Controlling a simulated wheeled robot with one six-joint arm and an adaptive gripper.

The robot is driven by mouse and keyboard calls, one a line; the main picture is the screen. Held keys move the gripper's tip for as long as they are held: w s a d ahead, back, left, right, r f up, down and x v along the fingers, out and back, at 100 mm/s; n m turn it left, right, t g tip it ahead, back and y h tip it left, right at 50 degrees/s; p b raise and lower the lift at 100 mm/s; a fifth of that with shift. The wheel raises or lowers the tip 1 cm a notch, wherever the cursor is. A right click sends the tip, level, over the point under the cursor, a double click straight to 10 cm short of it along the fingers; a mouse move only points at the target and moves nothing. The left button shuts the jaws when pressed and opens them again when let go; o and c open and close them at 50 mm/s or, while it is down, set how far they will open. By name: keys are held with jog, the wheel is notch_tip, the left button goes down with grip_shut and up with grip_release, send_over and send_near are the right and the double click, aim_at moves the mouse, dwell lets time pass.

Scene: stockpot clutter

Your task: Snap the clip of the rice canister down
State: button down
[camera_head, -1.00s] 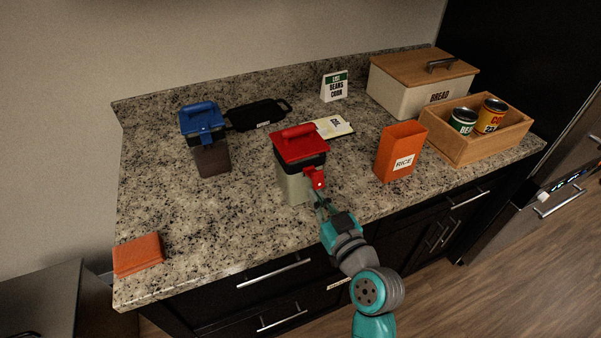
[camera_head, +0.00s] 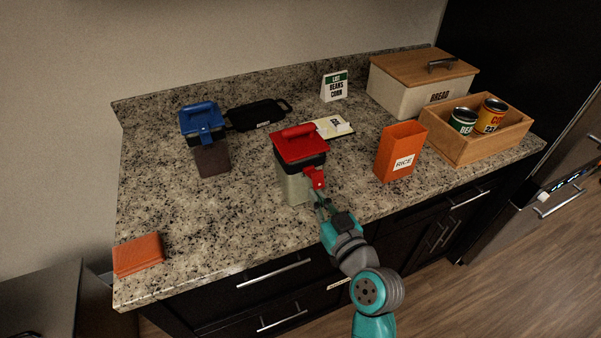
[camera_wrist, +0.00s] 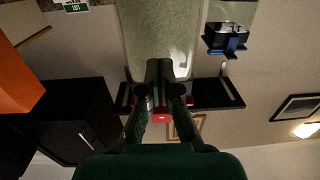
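A clear canister (camera_head: 294,189) with pale contents stands near the counter's front edge. It has a red lid (camera_head: 300,147) with a handle. Its red clip (camera_head: 315,178) juts out from the lid's front right side; I see no label on it. In the wrist view the pale canister body (camera_wrist: 160,30) fills the top middle, with a bit of red clip (camera_wrist: 160,117) between my fingers' bases. My gripper (camera_head: 323,205) is just below and in front of the clip, apart from it in the head view. In the wrist view my gripper's fingertips (camera_wrist: 159,65) look closed together, with nothing visible between them.
An orange open box (camera_head: 400,150) reading RICE stands to the right. A blue-lidded canister (camera_head: 204,140) with dark contents stands left. A wooden crate (camera_head: 470,150) of cans and a bread box (camera_head: 415,85) stand right.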

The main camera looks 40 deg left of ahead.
aim_at(318, 176)
jog(key=shift+r, duration=0.1)
jog(key=shift+r, duration=3.95)
jog(key=shift+f, duration=0.25)
jog(key=shift+f, duration=0.4)
jog(key=v, duration=0.7)
